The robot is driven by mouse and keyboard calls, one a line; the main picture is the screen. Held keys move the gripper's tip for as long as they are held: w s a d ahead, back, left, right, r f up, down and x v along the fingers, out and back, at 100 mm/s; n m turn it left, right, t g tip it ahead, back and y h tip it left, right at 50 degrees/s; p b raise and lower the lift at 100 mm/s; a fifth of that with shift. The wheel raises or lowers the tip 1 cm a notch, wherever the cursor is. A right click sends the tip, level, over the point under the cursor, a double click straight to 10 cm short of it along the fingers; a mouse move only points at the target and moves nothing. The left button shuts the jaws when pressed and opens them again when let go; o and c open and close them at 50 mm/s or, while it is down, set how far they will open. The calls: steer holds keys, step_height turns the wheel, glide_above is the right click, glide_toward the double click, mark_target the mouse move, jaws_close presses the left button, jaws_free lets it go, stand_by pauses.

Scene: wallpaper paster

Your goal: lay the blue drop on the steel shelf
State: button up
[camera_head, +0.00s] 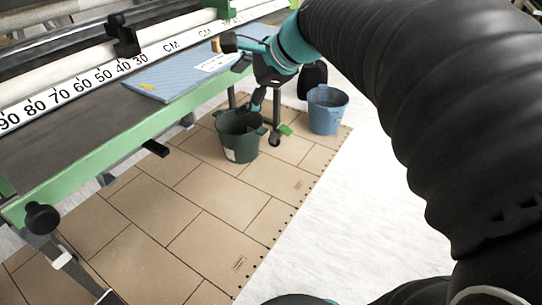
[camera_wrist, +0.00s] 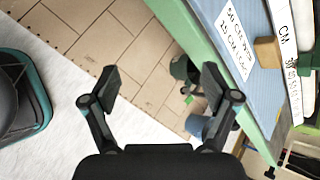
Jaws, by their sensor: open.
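The blue drop (camera_head: 165,80) is a flat, light-blue patterned sheet with a white printed label. It lies on the green-edged machine table, in front of the ruler, and also shows at the upper right of the wrist view (camera_wrist: 245,35). My gripper (camera_head: 247,86) is at the right end of the table, close to the drop's right end. In the wrist view my gripper (camera_wrist: 160,85) has its fingers wide apart with nothing between them; the drop is off to their right. I cannot pick out a steel shelf for certain in either view.
A white ruler (camera_head: 70,88) runs along the table behind the drop. A tan block (camera_wrist: 267,52) sits by the ruler. A dark green bucket (camera_head: 239,145) and a blue bucket (camera_head: 326,112) stand on the tan floor mat (camera_head: 215,190). Pale floor is clear at the right.

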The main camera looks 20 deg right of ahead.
steer(key=s+f+n+g+h, duration=0.1)
steer(key=s+f+n+h, duration=0.1)
steer(key=s+f+n, duration=0.4)
steer(key=s+f+n+h, duration=0.3)
steer(key=s+f+n, duration=0.4)
steer(key=s+n, duration=0.5)
steer(key=shift+s+d+f+g+h, duration=0.15)
steer(key=shift+s+d+g+h, duration=0.15)
steer(key=shift+s+d+g, duration=0.1)
